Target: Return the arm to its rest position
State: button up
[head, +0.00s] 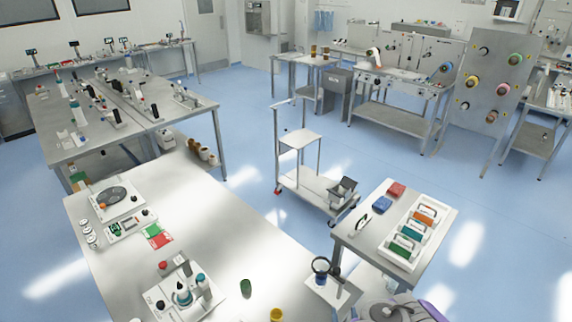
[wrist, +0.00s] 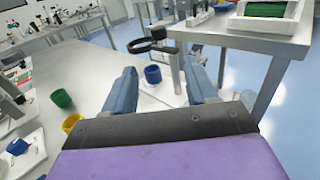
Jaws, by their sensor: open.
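My gripper (wrist: 162,82) is open in the wrist view, with its two blue-grey fingers wide apart and nothing held between them. A small blue cup (wrist: 153,75) shows in the gap between the fingers, standing on a pale surface beyond them. A black ring on a stand (wrist: 142,46) rises just behind the cup. In the head view, the purple and grey part of my arm shows at the bottom edge; the fingers are not clear there. The ring stand (head: 321,266) is just left of it.
A green cup (head: 246,288) and a yellow cup (head: 276,315) stand on the near steel table (head: 215,222). A smaller table (head: 350,238) at right bears a white tray (head: 397,250) of coloured items. A cart (head: 310,187) stands behind. Blue floor is open between tables.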

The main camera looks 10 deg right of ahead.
jog(key=w+a+r+n+t+y+b, duration=0.25)
jog(key=w+a+r+y, duration=0.3)
jog(key=a+r, duration=0.35)
jog(key=w+a+r+n+t+y+b, duration=0.15)
jog(key=w+a+r+n+y, duration=0.25)
jog(key=a+r+y, duration=0.45)
jog(key=s+a+r+n+g+y+b, duration=0.1)
jog(key=s+a+r+n+g+y, duration=0.4)
jog(key=a+r+n+g+y, duration=0.25)
jog(key=s+a+r+n+g+y+b, duration=0.2)
jog(key=s+a+r+n+g+y, duration=0.45)
jog(key=r+n+g, duration=0.25)
jog(key=s+a+f+n+g+h+b, duration=0.1)
jog(key=s+f+n+g+h+b, duration=0.1)
jog(key=s+n+g+h, duration=0.65)
jog(key=s+a+f+n+g+h+b, duration=0.1)
jog(key=s+n+g+h+b, duration=0.15)
jog(key=s+n+g, duration=0.6)
jog(key=s+d+f+m+t+h+b, duration=0.2)
jog(key=s+d+f+t+h, duration=0.3)
jog(key=s+d+f+h, duration=0.25)
jog(key=d+t+h+b, duration=0.2)
jog(key=d+t+h, duration=0.3)
jog(key=d, duration=0.6)
jog(key=shift+s+d+f+h+b, duration=0.15)
jog(key=shift+d+f+h+b, duration=0.2)
jog(key=shift+h, duration=0.2)
